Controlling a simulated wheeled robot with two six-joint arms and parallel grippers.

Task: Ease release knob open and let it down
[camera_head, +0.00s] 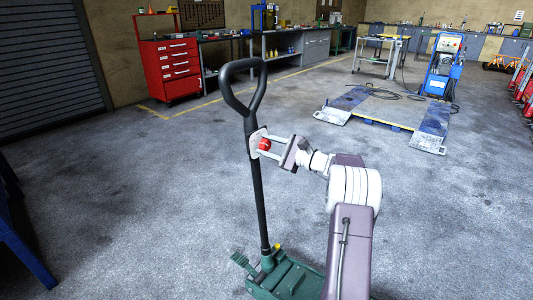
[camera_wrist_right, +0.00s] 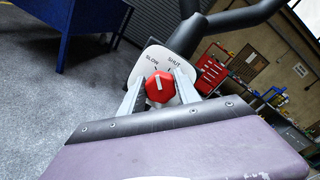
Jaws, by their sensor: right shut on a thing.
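The trolley jack's green body (camera_head: 287,281) stands on the floor at the bottom of the head view. Its black handle (camera_head: 258,195) rises upright to a loop grip. The red release knob (camera_head: 264,144) sits on a pale plate (camera_head: 255,138) partway up the handle. In the right wrist view the knob (camera_wrist_right: 160,87) has a white pointer line, and the plate (camera_wrist_right: 148,62) reads SLOW and SHUT. The line points up, between the two words. My right gripper (camera_head: 268,145) is shut on the knob, a finger on each side. My left gripper is not in view.
A blue frame (camera_head: 22,235) stands at the left edge. A red tool cabinet (camera_head: 171,69) and workbenches line the back wall. A blue lift platform (camera_head: 385,112) lies at the back right. The floor around the jack is clear.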

